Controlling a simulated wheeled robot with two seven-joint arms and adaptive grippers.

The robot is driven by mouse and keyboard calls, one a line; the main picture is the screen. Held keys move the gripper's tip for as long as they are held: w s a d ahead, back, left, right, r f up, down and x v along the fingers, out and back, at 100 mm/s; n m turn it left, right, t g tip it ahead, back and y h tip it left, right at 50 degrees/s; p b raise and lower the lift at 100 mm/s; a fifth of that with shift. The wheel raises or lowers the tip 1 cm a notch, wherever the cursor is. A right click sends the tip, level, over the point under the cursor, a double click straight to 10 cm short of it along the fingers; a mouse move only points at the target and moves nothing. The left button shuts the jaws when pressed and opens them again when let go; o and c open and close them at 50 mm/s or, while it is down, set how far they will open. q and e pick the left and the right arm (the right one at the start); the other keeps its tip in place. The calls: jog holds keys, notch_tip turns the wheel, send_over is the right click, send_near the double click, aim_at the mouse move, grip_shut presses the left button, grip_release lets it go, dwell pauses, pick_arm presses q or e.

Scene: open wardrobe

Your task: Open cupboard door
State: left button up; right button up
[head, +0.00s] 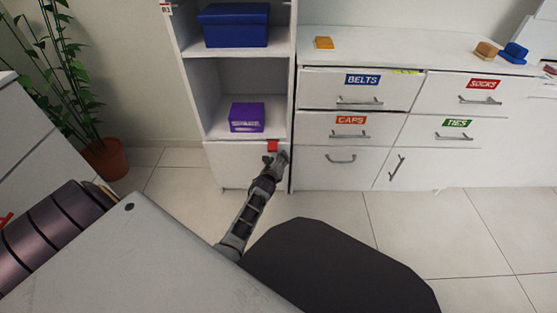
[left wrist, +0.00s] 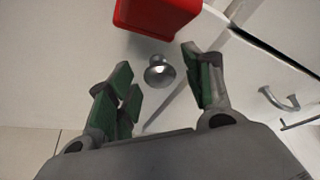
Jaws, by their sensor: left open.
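The white cupboard door (head: 228,164) is below the open shelves in the head view and looks shut. A red block (head: 272,146) is at its upper right; it also fills the top of the left wrist view (left wrist: 155,14). A round metal knob (left wrist: 160,72) on the door shows below the red block. My left gripper (head: 274,160) is in front of the door's upper right. In the left wrist view its green-padded fingers (left wrist: 160,78) are open, with the knob appearing between them. I cannot tell whether they touch it. My right gripper is not in view.
A purple box (head: 246,117) and a blue box (head: 235,25) sit on the shelves above. A white drawer unit (head: 345,102) with metal handles stands to the right. A potted plant (head: 111,158) is at left. Tiled floor (head: 183,187) before the door is partly free.

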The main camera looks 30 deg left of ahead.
pick_arm(q)
jog(key=c, duration=0.7)
grip_shut()
jog(key=shift+s+r, duration=0.1)
jog(key=shift+s, duration=0.1)
